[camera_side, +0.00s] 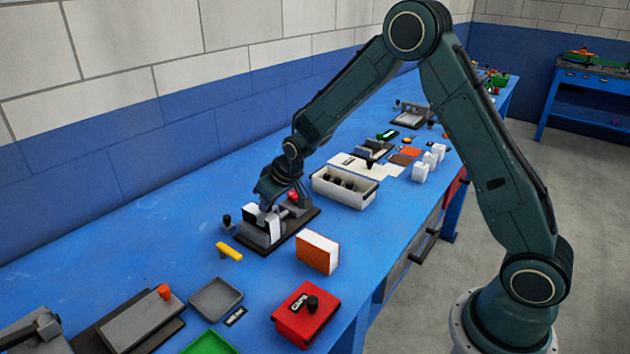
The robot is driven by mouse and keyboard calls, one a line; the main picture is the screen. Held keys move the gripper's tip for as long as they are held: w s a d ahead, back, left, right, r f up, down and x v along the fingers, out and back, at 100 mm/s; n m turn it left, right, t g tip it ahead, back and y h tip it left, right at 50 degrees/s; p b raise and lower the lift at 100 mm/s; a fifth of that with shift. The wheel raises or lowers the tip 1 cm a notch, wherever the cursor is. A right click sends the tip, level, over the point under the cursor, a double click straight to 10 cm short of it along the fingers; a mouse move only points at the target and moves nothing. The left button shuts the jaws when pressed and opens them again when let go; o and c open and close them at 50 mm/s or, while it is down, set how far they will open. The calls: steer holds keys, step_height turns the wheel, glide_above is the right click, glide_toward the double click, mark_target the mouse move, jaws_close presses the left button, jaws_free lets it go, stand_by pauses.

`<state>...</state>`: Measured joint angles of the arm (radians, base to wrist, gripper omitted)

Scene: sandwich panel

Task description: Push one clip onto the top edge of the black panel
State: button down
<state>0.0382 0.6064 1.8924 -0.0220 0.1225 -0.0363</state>
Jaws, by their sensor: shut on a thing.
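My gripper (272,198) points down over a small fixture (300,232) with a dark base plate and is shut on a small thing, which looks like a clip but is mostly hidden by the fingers. White and grey upright faces (258,230) stand just below the fingers. The black panel cannot be clearly told apart from the dark parts there, and I cannot tell whether the held thing touches it. A white open bin (342,197) behind to the right holds several dark pieces, perhaps clips.
A red knob (293,196) stands close beside my gripper. A yellow bar (229,251), an orange-and-white block (317,252), a grey tray (215,299) and a red box (306,322) lie nearer. The blue bench (170,240) is clear to the left.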

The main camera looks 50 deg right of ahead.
steer(key=shift+f, duration=0.35)
stand_by(0.4)
steer(key=c, duration=1)
jaws_free()
steer(key=shift+r, duration=0.15)
steer(key=shift+r, duration=3.6)
